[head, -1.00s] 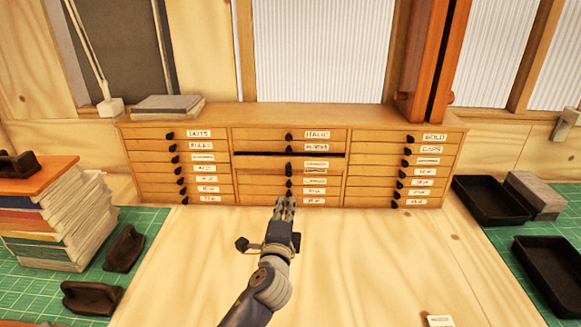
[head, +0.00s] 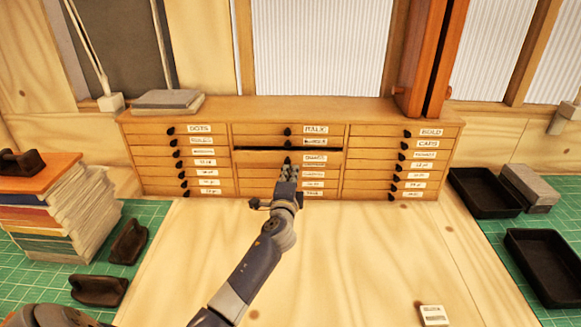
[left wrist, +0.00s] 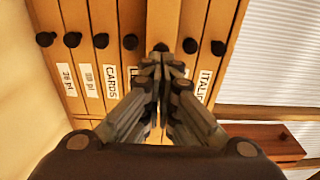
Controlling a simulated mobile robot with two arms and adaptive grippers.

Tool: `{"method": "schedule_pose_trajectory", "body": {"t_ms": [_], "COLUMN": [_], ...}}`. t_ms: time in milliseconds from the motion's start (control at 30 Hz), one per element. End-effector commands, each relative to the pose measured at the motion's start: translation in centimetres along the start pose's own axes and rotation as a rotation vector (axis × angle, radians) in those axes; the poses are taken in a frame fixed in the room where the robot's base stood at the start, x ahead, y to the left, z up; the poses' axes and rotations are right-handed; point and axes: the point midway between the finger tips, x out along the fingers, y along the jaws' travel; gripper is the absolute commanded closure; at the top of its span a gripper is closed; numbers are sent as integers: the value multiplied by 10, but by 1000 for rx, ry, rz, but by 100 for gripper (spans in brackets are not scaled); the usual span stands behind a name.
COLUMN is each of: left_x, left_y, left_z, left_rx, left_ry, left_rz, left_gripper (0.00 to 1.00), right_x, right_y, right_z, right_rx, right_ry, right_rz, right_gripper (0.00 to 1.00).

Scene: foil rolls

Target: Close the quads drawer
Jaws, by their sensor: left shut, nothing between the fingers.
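The quads drawer (head: 315,157) is the third one down in the middle column of the wooden cabinet (head: 395,112). A dark gap above its front shows that it stands out a little. In the left wrist view its pale front (left wrist: 164,20) sticks out past its neighbours, with its dark knob just beyond my fingertips. My left gripper (head: 288,168) is shut and empty, its tips at or just in front of this knob; I cannot tell if they touch. In the left wrist view the gripper (left wrist: 160,68) hides part of the drawer labels.
The other drawers look flush. A stack of books (head: 55,215) and dark handled blocks stand at left on a green mat (head: 150,215). Black trays (head: 485,193) and a grey block (head: 530,186) are at right. A small white card (head: 433,315) lies on the otherwise clear wooden top.

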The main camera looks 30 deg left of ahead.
Motion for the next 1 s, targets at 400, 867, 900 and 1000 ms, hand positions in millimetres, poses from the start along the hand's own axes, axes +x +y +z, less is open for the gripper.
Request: {"method": "schedule_pose_trajectory", "body": {"t_ms": [400,867,900,1000], "left_x": [18,44,48,56], "left_y": [0,3,3,2], "left_z": [0,2,2,3], "left_rx": [0,1,1,0], "left_ry": [-1,0,0,0], "left_rz": [0,-3,-3,-2], "left_gripper": [100,100,100,100], "right_x": [-4,14,16,18], "right_y": [-1,5,5,4], "right_z": [7,11,11,11], "right_rx": [-1,-5,-5,-5], "right_ry": [-13,-15,-15,-14], "right_rz": [-2,5,5,5], "right_gripper": [100,100,100,100]}}
